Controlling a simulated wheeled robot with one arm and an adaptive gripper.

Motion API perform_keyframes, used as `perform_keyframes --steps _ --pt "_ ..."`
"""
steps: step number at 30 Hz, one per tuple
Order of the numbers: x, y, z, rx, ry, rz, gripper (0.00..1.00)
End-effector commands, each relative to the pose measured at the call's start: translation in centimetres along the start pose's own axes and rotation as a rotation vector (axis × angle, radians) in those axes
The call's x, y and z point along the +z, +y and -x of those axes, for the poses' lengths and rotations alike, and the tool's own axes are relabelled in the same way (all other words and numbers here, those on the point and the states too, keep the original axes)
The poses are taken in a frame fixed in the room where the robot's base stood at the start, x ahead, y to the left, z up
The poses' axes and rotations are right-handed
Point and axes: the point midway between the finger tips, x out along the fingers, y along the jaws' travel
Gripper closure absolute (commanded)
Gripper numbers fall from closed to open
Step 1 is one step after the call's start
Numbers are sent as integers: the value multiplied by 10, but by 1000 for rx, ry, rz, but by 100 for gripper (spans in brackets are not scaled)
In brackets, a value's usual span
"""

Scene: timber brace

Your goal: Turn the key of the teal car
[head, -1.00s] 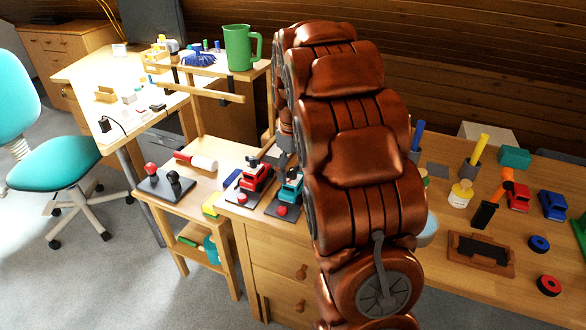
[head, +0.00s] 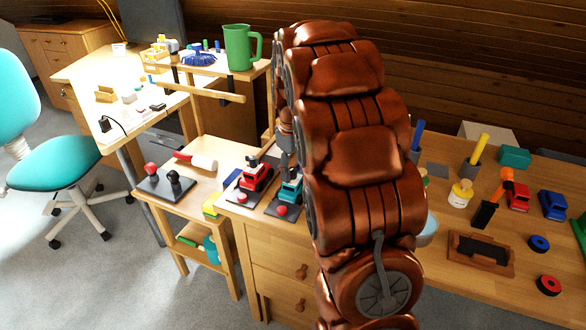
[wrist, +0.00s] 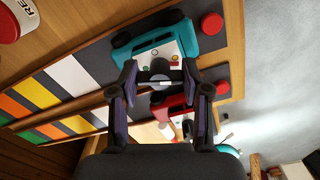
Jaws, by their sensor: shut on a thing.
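The teal car (wrist: 150,42) sits on a dark base plate with a red button (wrist: 211,25) in the wrist view. In the head view the teal car (head: 291,190) is on the corner of the wooden desk, partly hidden by my arm. My gripper (wrist: 160,72) is at the car's pale panel, which carries small coloured marks. Its fingers are closed on a grey round piece (wrist: 160,66), seemingly the key; its shape is mostly hidden. In the head view my gripper (head: 287,160) is just above the teal car, mostly hidden.
A red car (head: 256,177) on its own plate stands close beside the teal one; it also shows under my fingers in the wrist view (wrist: 172,106). A low side table holds a two-knob plate (head: 166,185). A striped board (wrist: 60,90) lies near the cars.

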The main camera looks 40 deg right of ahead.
Motion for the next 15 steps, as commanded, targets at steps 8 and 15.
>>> perform_keyframes --steps 8,15 --pt "0 0 0 0 0 -103 88" --pt "0 0 0 0 0 -298 88"
